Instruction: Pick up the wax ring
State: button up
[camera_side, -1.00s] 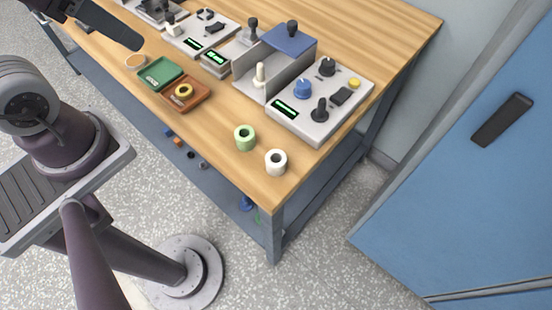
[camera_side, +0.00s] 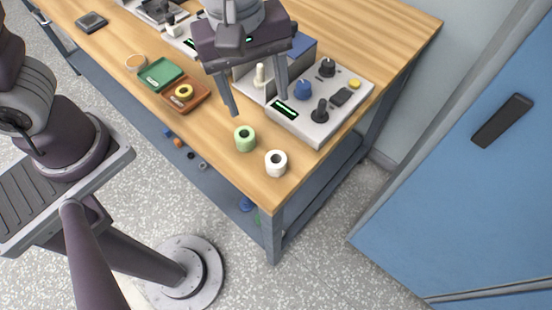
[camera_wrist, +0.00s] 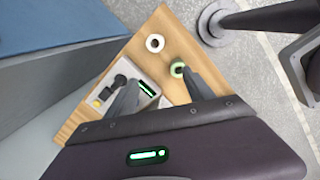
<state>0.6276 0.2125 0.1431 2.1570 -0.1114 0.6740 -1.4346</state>
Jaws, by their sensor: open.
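No ring is labelled, so I cannot tell for sure which is the wax ring. A yellow ring (camera_side: 184,91) lies in the brown tray (camera_side: 204,94). A flat tan round piece (camera_side: 136,62) lies left of the green tray. My gripper (camera_side: 257,103) is open and empty, fingers pointing down, above the table between the white control box and the green bobbin. It is to the right of the yellow ring. In the wrist view my gripper (camera_wrist: 160,82) shows both fingers apart; neither the yellow ring nor the tan piece shows there.
A pale green bobbin (camera_side: 245,138) and a white bobbin (camera_side: 276,162) stand near the table's front corner; both also show in the wrist view. A green tray (camera_side: 160,73) adjoins the brown one. A control box (camera_side: 318,112) with knobs stands at right. A dark square piece (camera_side: 91,22) lies far left.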

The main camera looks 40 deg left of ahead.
aim_at(276, 159)
jog(key=d+f+n, duration=0.1)
jog(key=f, duration=0.3)
jog(key=d+f+n, duration=0.1)
jog(key=d+f, duration=0.1)
jog(key=f, duration=0.3)
jog(key=d+f+n+y, duration=0.1)
jog(key=f, duration=0.3)
jog(key=shift+s+d+f+g, duration=0.3)
jog(key=shift+s+f+g, duration=0.05)
jog(key=shift+f+g, duration=0.05)
grip_shut()
notch_tip(276, 159, up, 10)
jog(key=w+a+n, duration=0.2)
jog(key=w+a, duration=0.2)
jog(key=a, duration=0.1)
jog(key=w+a+n, duration=0.2)
jog(key=w+a, duration=0.3)
jog(key=a, duration=0.1)
jog(key=w+a+n, duration=0.2)
jog(key=w+a, duration=0.3)
jog(key=shift+a, duration=0.25)
jog(key=shift+w+a+f, duration=0.1)
jog(key=shift+w+a, duration=0.05)
jog(key=shift+a, duration=0.2)
jog(key=shift+f, duration=1.25)
